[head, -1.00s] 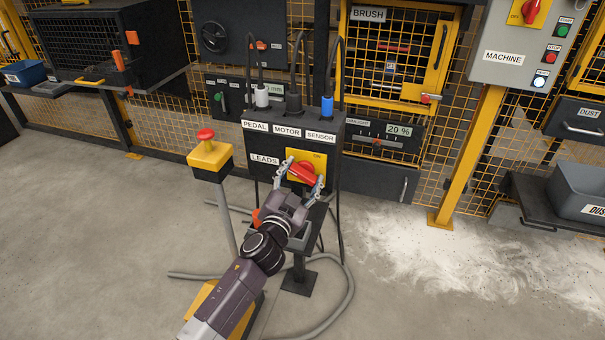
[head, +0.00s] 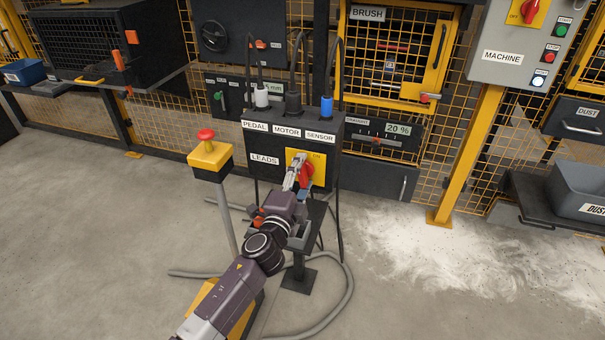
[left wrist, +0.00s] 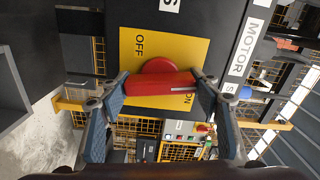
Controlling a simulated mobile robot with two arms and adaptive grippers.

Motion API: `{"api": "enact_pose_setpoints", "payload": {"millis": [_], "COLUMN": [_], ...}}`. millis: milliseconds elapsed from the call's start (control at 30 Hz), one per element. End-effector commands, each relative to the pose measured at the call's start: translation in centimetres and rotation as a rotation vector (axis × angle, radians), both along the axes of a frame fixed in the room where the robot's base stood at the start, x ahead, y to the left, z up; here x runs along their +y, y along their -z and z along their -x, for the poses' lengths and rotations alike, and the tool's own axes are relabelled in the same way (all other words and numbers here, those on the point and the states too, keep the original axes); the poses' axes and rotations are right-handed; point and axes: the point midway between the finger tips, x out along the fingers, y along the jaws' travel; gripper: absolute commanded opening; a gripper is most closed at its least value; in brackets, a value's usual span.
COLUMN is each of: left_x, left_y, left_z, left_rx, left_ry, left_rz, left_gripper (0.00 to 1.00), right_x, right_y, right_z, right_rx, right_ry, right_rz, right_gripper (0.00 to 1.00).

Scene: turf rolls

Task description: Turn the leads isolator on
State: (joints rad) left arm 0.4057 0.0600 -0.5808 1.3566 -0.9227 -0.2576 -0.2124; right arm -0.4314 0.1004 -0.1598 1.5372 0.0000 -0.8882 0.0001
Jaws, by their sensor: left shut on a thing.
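The leads isolator is a red rotary handle (head: 306,174) on a yellow plate (head: 319,163) beside the LEADS label (head: 264,160), on the dark box's front. In the head view the handle stands roughly upright, partly hidden by my left gripper (head: 297,172). In the left wrist view the red handle (left wrist: 158,84) spans between the two fingertips of my left gripper (left wrist: 162,88), which is shut on it. The white mark on the handle is at the end near the ON print; OFF (left wrist: 138,43) is on the plate's other side. My right gripper is not in view.
Cables plug into the box top above the PEDAL, MOTOR and SENSOR labels (head: 287,132). A yellow post box with a red button (head: 207,150) stands left of it. A grey hose (head: 345,290) lies on the floor. A machine panel (head: 510,55) is at right.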

Motion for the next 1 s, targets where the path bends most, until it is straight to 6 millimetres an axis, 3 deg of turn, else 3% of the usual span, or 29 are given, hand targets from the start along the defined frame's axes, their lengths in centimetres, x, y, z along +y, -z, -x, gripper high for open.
{"api": "enact_pose_setpoints", "payload": {"millis": [400, 933, 967, 1000], "left_x": [-0.01, -0.01, -0.01, -0.01], "left_y": [0.17, 0.21, 0.21, 0.21], "left_z": [0.03, 0.05, 0.05, 0.05], "left_rx": [-0.052, -0.06, -0.06, -0.06], "left_ry": [0.0, 0.0, 0.0, 0.0], "left_rz": [-0.168, -0.192, -0.192, -0.192], "left_gripper": [0.33, 0.33, 0.59, 0.64], "right_x": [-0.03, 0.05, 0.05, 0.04], "right_y": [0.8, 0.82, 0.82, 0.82], "right_z": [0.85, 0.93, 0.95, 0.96], "right_rx": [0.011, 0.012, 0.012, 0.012], "right_ry": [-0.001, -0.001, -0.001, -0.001], "right_rz": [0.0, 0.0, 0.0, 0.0], "right_gripper": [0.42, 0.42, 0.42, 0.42]}}
